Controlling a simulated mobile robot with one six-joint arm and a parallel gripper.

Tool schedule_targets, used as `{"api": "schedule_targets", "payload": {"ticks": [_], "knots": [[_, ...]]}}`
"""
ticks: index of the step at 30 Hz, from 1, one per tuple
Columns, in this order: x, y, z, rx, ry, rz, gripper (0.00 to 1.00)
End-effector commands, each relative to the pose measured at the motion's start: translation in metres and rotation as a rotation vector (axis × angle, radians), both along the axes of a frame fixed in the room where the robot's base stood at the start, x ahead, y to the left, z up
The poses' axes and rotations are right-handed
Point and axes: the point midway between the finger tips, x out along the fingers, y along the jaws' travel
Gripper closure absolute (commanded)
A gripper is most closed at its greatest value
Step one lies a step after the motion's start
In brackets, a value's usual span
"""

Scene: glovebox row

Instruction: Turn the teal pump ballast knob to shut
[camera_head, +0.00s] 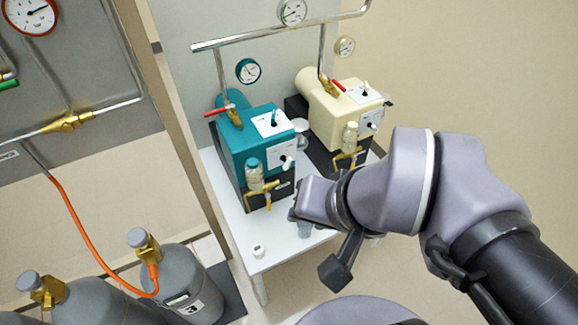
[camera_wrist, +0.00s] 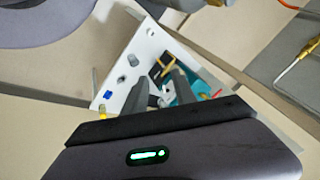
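The teal pump (camera_head: 246,140) stands on a white table. A white plate on its front carries a small pale knob (camera_head: 288,162), too small to read its setting. A second white plate on top carries a small dark switch (camera_head: 274,118). In the wrist view the teal pump (camera_wrist: 198,88) shows partly behind my fingers; its knob cannot be made out there. My gripper (camera_wrist: 160,88) has its two grey fingers apart with nothing seen between them. In the head view my wrist is to the right of and in front of the teal pump and hides most of the gripper.
A cream pump (camera_head: 334,112) stands right of the teal one. Gas cylinders (camera_head: 188,280) with an orange hose stand at lower left. A metal pipe (camera_head: 280,30) runs above the pumps.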

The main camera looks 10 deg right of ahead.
Motion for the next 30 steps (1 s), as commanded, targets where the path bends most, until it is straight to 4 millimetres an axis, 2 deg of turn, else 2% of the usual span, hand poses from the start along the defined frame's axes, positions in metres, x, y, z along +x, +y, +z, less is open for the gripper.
{"api": "schedule_targets", "payload": {"ticks": [2,4,7,8,10,11,12,14,15,16,17,18,19,21,24,27,30], "knots": [[-0.003,0.014,-0.019,0.099,0.174,-0.026,0.67],[-0.006,0.038,-0.037,0.263,0.397,-0.066,0.67],[0.004,0.075,-0.046,0.571,0.705,-0.153,0.67],[0.012,0.085,-0.047,0.675,0.784,-0.186,0.67],[0.041,0.1,-0.047,0.939,0.947,-0.283,0.67],[0.057,0.103,-0.049,1.059,1.002,-0.332,0.67],[0.083,0.102,-0.054,1.224,1.06,-0.407,0.67],[0.124,0.09,-0.069,1.475,1.112,-0.538,0.67],[0.152,0.075,-0.086,1.641,1.119,-0.639,0.67],[0.171,0.061,-0.102,1.763,1.11,-0.722,0.67],[0.187,0.044,-0.121,1.878,1.09,-0.81,0.67],[0.204,0.021,-0.15,2.019,1.046,-0.929,0.67],[0.212,0.003,-0.174,2.112,1.002,-1.019,0.67],[0.219,-0.035,-0.226,2.276,0.884,-1.212,0.67],[0.211,-0.073,-0.283,2.407,0.729,-1.419,0.67],[0.204,-0.09,-0.31,2.455,0.642,-1.516,0.67],[0.212,-0.09,-0.316,2.46,0.627,-1.53,0.67]]}}
